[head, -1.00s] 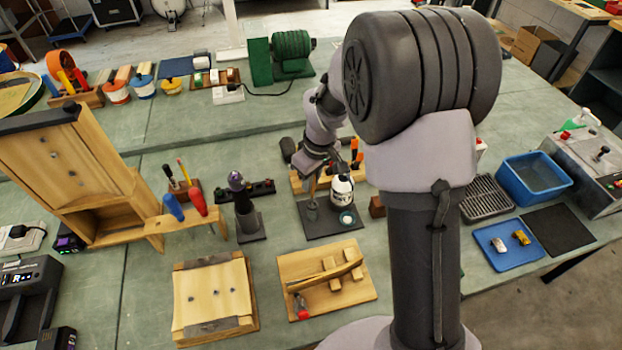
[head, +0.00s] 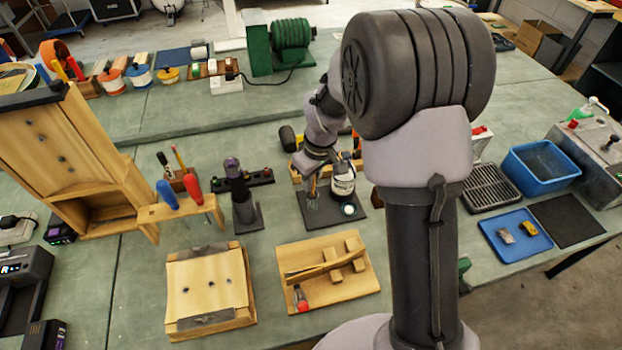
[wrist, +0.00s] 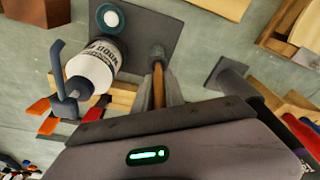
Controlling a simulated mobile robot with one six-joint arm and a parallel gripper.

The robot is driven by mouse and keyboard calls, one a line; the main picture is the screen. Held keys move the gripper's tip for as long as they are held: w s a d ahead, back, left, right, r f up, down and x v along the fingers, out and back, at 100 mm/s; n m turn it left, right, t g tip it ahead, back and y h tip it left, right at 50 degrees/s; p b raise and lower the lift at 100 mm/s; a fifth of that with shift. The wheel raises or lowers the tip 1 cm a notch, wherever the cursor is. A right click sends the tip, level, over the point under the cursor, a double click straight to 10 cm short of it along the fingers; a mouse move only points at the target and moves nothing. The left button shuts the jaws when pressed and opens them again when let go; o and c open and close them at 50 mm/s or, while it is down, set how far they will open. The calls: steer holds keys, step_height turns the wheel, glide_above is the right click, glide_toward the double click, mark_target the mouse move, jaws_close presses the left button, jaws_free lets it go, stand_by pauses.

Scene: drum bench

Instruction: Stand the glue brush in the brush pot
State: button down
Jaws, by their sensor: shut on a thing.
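My gripper (wrist: 165,90) is shut on the glue brush (wrist: 158,86), whose light wooden handle shows between the fingers in the wrist view.
A white glue bottle (head: 342,182) stands on the same plate, close beside the gripper; it also shows in the wrist view (wrist: 92,68). A dark upright holder (head: 240,195) stands to the left. A wooden board with blocks (head: 330,270) lies in front.

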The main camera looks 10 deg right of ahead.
steer(key=shift+f, duration=0.25)
steer(key=c, duration=1.3)
jaws_free()
steer(key=shift+c, duration=0.2)
steer(key=shift+r, duration=0.2)
step_height(320, 180, up, 17)
steer(key=s+d+p, duration=0.1)
steer(key=s+p, duration=0.1)
steer(key=p, duration=0.3)
steer(key=shift+s+d+p, duration=0.25)
steer(key=shift+p, duration=0.1)
